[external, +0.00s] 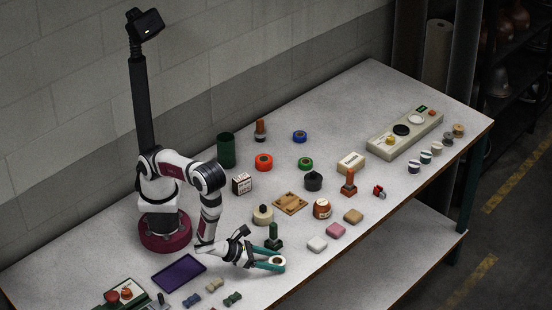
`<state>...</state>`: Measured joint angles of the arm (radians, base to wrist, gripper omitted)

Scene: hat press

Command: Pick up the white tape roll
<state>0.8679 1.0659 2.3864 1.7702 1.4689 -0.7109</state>
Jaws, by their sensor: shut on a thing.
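The white tape roll (278,261) is a small pale ring with a brownish core, near the table's front edge. My gripper (272,261) has teal fingers, one on each side of the roll, and is shut on it. The arm reaches low over the table from the left. The fingers hide part of the roll's sides. I cannot tell whether the roll touches the tabletop or is slightly above it.
A dark green stamp-like object (274,237) stands close behind the fingers. A purple tray (180,272) lies to the left, with small blocks (215,285) in front.

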